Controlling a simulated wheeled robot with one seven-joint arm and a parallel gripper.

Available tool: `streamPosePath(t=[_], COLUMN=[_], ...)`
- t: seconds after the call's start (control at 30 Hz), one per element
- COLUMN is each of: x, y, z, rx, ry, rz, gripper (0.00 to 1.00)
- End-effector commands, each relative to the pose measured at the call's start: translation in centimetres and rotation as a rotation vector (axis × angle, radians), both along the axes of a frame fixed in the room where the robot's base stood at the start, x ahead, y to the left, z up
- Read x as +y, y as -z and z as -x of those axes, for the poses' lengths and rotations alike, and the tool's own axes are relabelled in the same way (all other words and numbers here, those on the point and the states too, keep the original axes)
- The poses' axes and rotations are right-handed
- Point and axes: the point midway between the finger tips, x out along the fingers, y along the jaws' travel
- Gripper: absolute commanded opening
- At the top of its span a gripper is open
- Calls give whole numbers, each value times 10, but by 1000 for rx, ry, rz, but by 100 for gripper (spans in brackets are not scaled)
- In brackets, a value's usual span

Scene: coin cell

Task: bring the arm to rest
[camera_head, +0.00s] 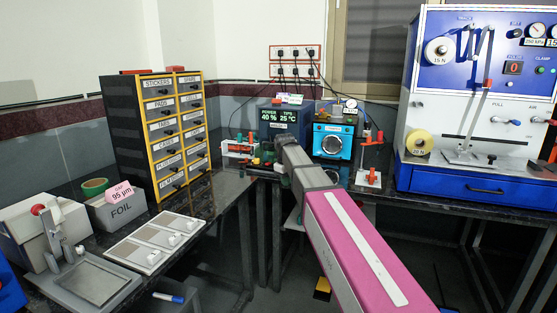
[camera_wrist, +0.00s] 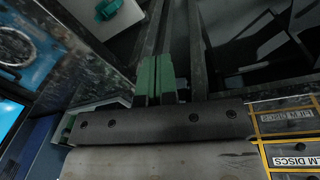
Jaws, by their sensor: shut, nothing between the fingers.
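My gripper (camera_wrist: 156,66) shows in the wrist view as two green fingers side by side, touching, with nothing between them. In the head view my pink and grey arm reaches from the lower right up to the middle, its wrist in front of the back bench. The fingers are hard to make out there among the bench items. In the wrist view the fingers point over the dark gap and metal legs between the benches.
A drawer cabinet (camera_head: 154,140) stands left of my arm. A blue instrument (camera_head: 284,121) and a blue-faced device (camera_head: 333,141) stand just behind the wrist. A large blue and white tester (camera_head: 480,110) is at right. A tray (camera_head: 155,242) lies on the left bench.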

Motion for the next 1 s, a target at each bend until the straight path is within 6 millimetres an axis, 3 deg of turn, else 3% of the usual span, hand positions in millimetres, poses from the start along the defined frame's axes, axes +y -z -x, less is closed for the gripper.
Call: streamPosePath(t=[0.03,0.1,0.27,0.5,0.7,0.8,1.0], x=[-15,-32,-67,-112,-141,-149,-157], y=[25,53,111,184,228,241,253], z=[21,40,85,163,228,251,270], rx=[9,14,28,50,67,72,76], ry=[49,121,284,532,728,799,867], rz=[-6,-15,-38,-66,-87,-93,-100], gripper=[0,0,0,0,0,0,0])
